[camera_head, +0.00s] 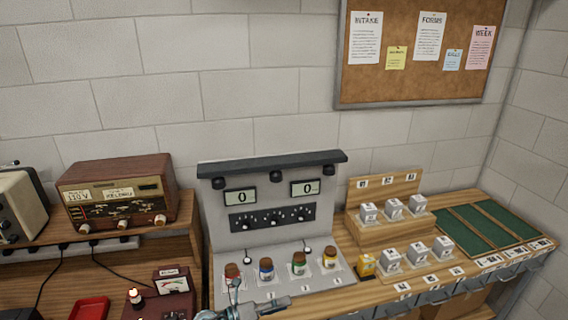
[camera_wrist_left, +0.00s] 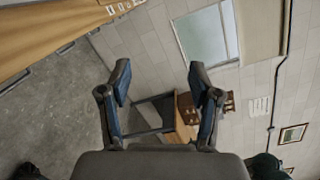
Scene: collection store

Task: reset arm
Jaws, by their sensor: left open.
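My left gripper (camera_head: 255,296) shows at the bottom edge of the head view, in front of the grey test panel (camera_head: 222,270). In the left wrist view my left gripper (camera_wrist_left: 159,82) has its two blue-grey fingers spread apart with nothing between them. It points out into the room, toward a distant wall. My right gripper is in neither view.
Several small jars, one with a blue label (camera_head: 266,270), stand on the panel's base behind the gripper. A radio (camera_head: 117,192) stands on a left shelf. Open floor (camera_wrist_left: 60,110) shows in the wrist view.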

